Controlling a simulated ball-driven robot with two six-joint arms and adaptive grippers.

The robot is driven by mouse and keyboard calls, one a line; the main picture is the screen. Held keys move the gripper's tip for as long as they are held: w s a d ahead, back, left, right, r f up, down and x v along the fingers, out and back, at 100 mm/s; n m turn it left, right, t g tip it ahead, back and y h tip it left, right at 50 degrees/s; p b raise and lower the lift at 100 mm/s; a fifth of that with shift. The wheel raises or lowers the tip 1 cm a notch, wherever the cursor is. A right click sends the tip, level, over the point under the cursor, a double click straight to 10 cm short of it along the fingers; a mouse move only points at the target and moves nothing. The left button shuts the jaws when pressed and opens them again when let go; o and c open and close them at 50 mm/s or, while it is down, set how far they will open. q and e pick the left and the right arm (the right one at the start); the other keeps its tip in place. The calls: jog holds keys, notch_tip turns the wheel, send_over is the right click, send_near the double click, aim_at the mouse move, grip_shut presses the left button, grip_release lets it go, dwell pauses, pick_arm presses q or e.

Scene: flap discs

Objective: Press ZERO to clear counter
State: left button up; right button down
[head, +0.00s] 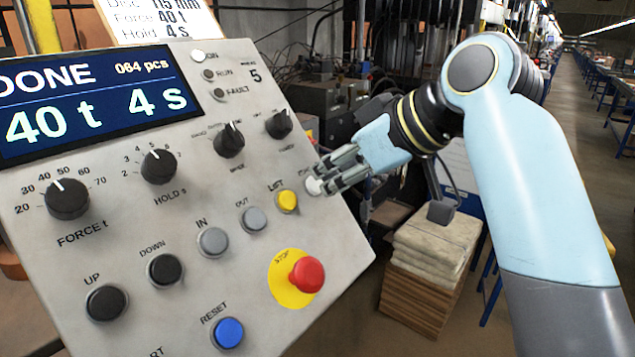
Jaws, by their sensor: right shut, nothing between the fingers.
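The tilted grey control panel (110,225) fills the left of the head view. Its display (90,100) reads DONE, 064 pcs, 40 t and 4 s. A pale button (313,187) sits at the panel's right edge, right of the yellow LIFT button (287,200); its label is mostly covered by the gripper, so I cannot read it as ZERO. My right gripper (325,178) is shut and empty, with its fingertips right at this pale button. I cannot tell whether they touch it. My left gripper is not in view.
A red STOP button (306,275) on a yellow disc stands out below LIFT. A blue RESET button (229,332), several knobs and other buttons share the panel.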

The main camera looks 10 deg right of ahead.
jog(key=shift+w+a+f, duration=0.3)
jog(key=shift+w+f, duration=0.1)
jog(key=shift+f, duration=0.05)
dwell(0.3)
jog(key=shift+f, duration=0.1)
dwell(0.9)
jog(key=shift+p, duration=0.3)
jog(key=shift+s+d+r+p, duration=0.25)
jog(key=shift+r+p, duration=0.25)
jog(key=shift+p, duration=0.15)
jog(key=p+v, duration=0.5)
jog(key=v, duration=0.1)
jog(key=shift+s+d+r+p, duration=0.15)
jog(key=shift+s+p, duration=0.15)
jog(key=shift+s, duration=0.05)
